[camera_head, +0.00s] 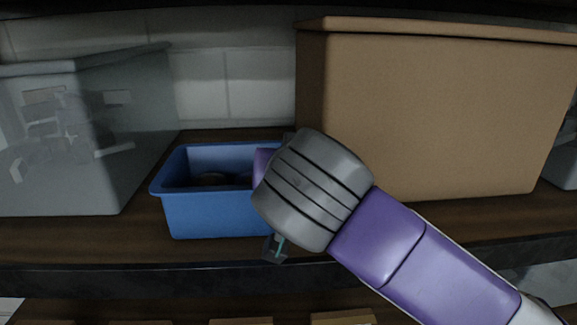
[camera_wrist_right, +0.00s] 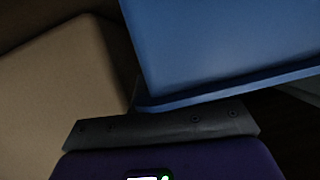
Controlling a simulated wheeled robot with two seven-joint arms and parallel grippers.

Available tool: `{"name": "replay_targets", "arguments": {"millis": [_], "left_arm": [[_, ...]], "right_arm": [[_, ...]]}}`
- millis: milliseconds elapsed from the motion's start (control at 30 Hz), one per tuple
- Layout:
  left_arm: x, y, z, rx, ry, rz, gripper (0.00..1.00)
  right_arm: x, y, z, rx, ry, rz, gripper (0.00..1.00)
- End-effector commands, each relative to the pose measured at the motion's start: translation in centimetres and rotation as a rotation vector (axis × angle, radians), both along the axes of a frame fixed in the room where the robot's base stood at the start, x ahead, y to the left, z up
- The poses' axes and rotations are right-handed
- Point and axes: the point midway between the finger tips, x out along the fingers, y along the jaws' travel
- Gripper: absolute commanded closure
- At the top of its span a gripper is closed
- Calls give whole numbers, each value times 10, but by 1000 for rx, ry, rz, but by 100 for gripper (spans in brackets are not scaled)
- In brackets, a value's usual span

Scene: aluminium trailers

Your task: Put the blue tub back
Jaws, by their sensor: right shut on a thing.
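The blue tub (camera_head: 218,212) is upright at the brown shelf board (camera_head: 130,240), between a grey see-through bin and a tan box. Something dark lies inside it. I cannot tell whether its base touches the board. My right gripper (camera_head: 275,246) reaches in from the lower right and is shut on the tub's right end; my wrist hides that end and most of the fingers. In the right wrist view the tub (camera_wrist_right: 225,45) fills the upper right, its rim against the dark gripper bar (camera_wrist_right: 165,125). My left gripper is not in view.
The grey see-through bin (camera_head: 70,150) stands close on the tub's left. The large tan box (camera_head: 430,120) stands on the right, behind my right arm. A tiled wall (camera_head: 235,85) is behind. The shelf's dark front edge (camera_head: 100,278) runs below, with more boxes under it.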

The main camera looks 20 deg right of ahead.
Motion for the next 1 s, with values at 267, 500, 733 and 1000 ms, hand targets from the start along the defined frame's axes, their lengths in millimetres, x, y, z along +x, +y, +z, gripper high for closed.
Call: {"name": "replay_targets", "arguments": {"millis": [267, 500, 733, 1000], "left_arm": [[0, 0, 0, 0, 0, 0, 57], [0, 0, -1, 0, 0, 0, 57], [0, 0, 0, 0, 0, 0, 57], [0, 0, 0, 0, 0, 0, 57]], "right_arm": [[0, 0, -2, 3, -4, 0, 100], [0, 0, -6, 1, 1, 0, 81], [0, 0, -6, 0, 1, 0, 66], [-5, 2, 0, 2, -2, 2, 66]]}}
